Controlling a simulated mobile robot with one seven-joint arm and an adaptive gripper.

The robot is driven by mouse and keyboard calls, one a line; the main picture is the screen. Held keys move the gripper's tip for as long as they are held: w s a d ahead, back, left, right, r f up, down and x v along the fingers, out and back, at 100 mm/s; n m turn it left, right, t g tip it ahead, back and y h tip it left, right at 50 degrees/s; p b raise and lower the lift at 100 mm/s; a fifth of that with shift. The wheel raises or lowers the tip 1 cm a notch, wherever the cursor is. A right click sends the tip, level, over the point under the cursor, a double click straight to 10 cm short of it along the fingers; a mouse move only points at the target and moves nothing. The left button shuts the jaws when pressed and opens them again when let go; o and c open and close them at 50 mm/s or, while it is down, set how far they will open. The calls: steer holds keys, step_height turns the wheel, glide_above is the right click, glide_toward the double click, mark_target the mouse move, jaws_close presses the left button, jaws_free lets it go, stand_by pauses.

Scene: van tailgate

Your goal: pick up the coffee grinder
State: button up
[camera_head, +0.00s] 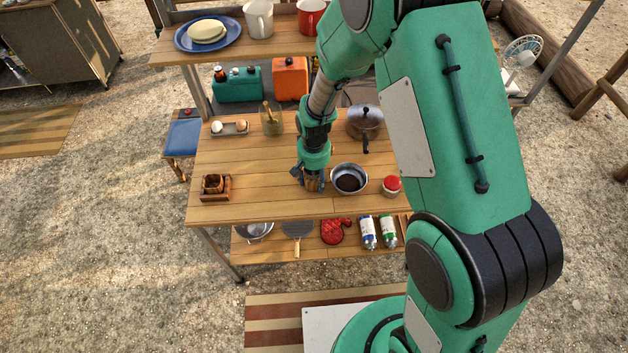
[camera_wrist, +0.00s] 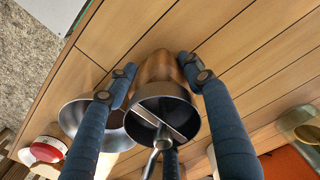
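The coffee grinder (camera_head: 313,184) stands on the wooden tabletop, mostly hidden by my gripper in the head view. In the wrist view the grinder (camera_wrist: 163,68) has a copper-brown body, a dark open top with a metal crossbar, and a crank handle that reaches toward the camera. My gripper (camera_wrist: 158,70) points down over it, with one blue finger on each side of the body. Narrow gaps show between the fingers and the rim, so the gripper looks open around the grinder. In the head view my gripper (camera_head: 311,178) is near the table's front edge.
A steel pot (camera_head: 349,178) stands close to the right of the grinder, with a red-lidded jar (camera_head: 392,186) beyond it. A lidded pan (camera_head: 366,122) is behind. A small wooden box (camera_head: 215,187) sits far left. The table left of my gripper is clear.

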jaws_close()
steer(key=shift+r, duration=0.8)
step_height(320, 180, up, 2)
steer(key=shift+r+p, duration=0.15)
steer(key=shift+p, duration=0.4)
steer(key=s+d, duration=0.2)
steer(key=s, duration=0.5)
steer(key=s+d+r+p, duration=0.1)
steer(key=s+d, duration=0.1)
steer(key=s, duration=0.6)
steer(key=shift+s+p, duration=0.25)
steer(key=shift+p, duration=0.05)
